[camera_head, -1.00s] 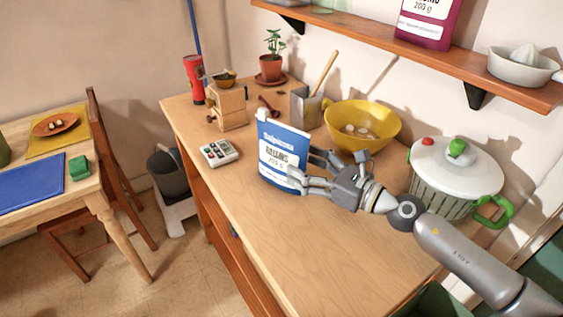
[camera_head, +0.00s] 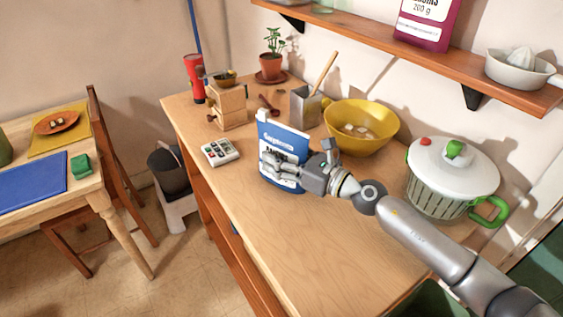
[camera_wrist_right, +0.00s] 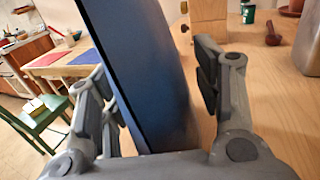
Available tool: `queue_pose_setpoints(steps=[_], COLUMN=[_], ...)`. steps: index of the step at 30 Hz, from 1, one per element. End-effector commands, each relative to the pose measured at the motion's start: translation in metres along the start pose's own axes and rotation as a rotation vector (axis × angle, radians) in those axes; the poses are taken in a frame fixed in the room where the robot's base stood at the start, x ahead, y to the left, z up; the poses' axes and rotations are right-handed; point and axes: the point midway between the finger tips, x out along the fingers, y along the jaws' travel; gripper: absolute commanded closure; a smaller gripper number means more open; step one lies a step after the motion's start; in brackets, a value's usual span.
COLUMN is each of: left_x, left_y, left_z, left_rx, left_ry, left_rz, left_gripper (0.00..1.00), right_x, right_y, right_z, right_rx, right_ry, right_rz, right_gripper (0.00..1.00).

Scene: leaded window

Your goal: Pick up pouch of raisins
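The pouch of raisins (camera_head: 282,138) is blue with a white label and stands upright on the wooden counter. My right gripper (camera_head: 272,168) reaches in from the right, its fingers around the pouch's middle and covering part of the label. In the right wrist view the pouch (camera_wrist_right: 145,70) is a dark blue slab between the two fingers of the right gripper (camera_wrist_right: 153,75). A narrow gap shows between the pouch and the right-hand finger; contact on the left side is unclear. The gripper looks open. My left gripper is not in view.
A calculator (camera_head: 220,152) lies left of the pouch. Behind are a wooden grinder (camera_head: 230,108), a metal container (camera_head: 305,107) and a yellow bowl (camera_head: 362,125). A white-lidded pot (camera_head: 453,178) stands right. The counter's front (camera_head: 300,240) is clear. A shelf (camera_head: 400,50) hangs above.

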Motion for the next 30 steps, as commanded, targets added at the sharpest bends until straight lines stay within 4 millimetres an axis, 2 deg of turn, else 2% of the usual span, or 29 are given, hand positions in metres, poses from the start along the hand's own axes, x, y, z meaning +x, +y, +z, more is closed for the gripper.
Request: queue_pose_setpoints(steps=[1,10,20,25,30], left_x=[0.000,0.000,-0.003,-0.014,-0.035], left_y=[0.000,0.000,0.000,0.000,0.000], left_z=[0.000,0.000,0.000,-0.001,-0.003], left_rx=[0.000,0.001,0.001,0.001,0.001], left_ry=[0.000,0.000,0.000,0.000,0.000], left_rz=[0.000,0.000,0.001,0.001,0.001], left_gripper=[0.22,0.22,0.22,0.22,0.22], right_x=[0.000,0.000,0.000,0.000,-0.007], right_y=[0.000,0.000,0.000,0.000,0.006], right_z=[0.000,0.000,0.006,0.025,0.050], right_rx=[0.000,0.001,-0.001,-0.005,-0.005], right_ry=[0.000,0.000,-0.003,-0.003,0.000], right_rz=[0.000,0.000,0.000,0.000,0.000], right_gripper=[0.53,0.91,0.91,0.91,0.91])
